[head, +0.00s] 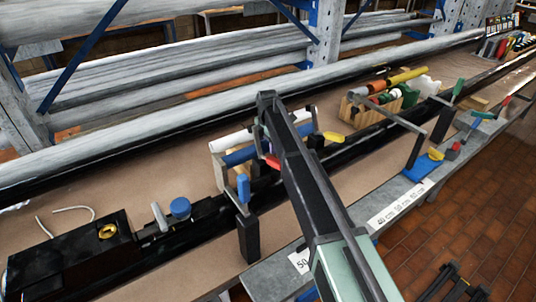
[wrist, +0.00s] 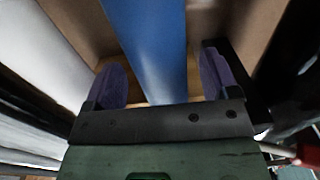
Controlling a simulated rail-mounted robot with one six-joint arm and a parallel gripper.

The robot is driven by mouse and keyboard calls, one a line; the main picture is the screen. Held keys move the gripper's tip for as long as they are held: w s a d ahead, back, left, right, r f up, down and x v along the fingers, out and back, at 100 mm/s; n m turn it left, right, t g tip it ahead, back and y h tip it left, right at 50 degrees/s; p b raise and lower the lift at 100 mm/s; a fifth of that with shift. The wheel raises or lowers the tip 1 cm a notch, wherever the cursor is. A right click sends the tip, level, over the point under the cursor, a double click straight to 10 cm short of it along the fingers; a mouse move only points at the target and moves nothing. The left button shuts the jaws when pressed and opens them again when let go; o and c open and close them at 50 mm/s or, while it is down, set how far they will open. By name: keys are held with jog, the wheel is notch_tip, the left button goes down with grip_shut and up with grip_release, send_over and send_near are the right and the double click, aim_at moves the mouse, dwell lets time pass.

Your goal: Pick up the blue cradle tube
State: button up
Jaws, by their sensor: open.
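The blue cradle tube (head: 238,157) lies in a wooden cradle (head: 219,174), beside a white tube (head: 231,141). The far end of my arm crosses in front of the tubes and hides part of the blue one. In the wrist view the blue tube (wrist: 155,40) runs between the two purple pads of my gripper (wrist: 163,68). The jaws are open, with a gap on both sides of the tube. The white tube (wrist: 38,45) is to the left, outside the jaws. I cannot tell how deep the tube sits between the pads.
A post with a blue handle (head: 243,188) stands just in front of the cradle. A second wooden cradle (head: 362,112) with red, green and yellow tubes is to the right. A black box (head: 75,258) is at the lower left. Long grey pipes run behind the bench.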

jog(key=shift+f, duration=0.8)
jog(key=shift+r, duration=0.25)
jog(key=c, duration=1.2)
notch_tip(320, 180, up, 20)
jog(key=p, duration=2)
